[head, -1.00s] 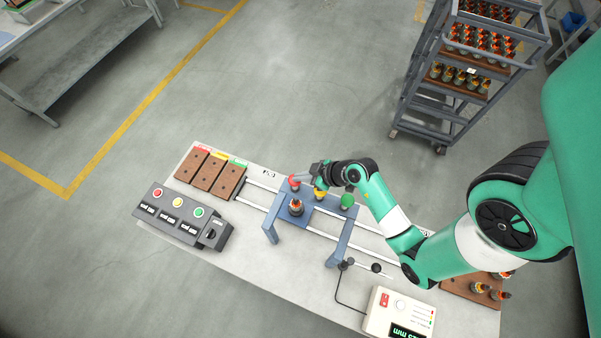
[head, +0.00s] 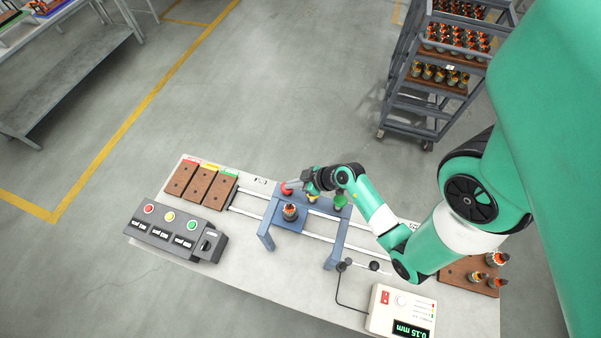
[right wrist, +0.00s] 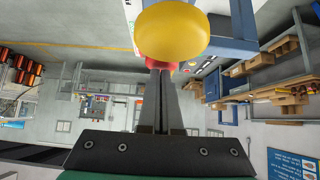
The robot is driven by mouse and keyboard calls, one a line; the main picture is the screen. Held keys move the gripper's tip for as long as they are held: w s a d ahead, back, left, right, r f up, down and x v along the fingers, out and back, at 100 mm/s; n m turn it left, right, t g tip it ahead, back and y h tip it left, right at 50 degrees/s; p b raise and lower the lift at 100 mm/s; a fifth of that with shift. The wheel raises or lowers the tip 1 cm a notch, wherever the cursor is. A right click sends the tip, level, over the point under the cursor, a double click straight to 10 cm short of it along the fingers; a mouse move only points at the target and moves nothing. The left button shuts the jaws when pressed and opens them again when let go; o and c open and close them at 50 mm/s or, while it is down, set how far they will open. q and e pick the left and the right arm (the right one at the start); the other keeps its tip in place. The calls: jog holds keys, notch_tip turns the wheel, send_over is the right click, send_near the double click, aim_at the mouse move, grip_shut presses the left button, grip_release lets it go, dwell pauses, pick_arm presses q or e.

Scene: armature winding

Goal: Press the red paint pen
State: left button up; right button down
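The red paint pen (head: 286,189) stands at the left of a row of three pens on the blue fixture (head: 267,219). The yellow pen (head: 312,198) is in the middle and the green pen (head: 340,201) at the right. My right gripper (head: 295,185) has its fingers together, tips at the red pen's top. In the right wrist view the shut fingers (right wrist: 163,85) reach the red top (right wrist: 158,65), largely hidden behind the yellow pen's large round cap (right wrist: 172,29). I cannot tell whether the tips touch the red top. My left gripper is not seen.
An armature (head: 290,212) stands on the fixture in front of the pens. A control box with colored buttons (head: 176,233) and brown trays (head: 200,187) are at left. A gauge box (head: 400,312) sits at front right, armatures on a tray (head: 463,273) behind it.

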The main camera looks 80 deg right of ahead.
jog(key=w+r+v, duration=0.2)
jog(key=v, duration=1)
jog(key=shift+s+d, duration=0.2)
jog(key=shift+d, duration=0.1)
jog(key=shift+r, duration=0.1)
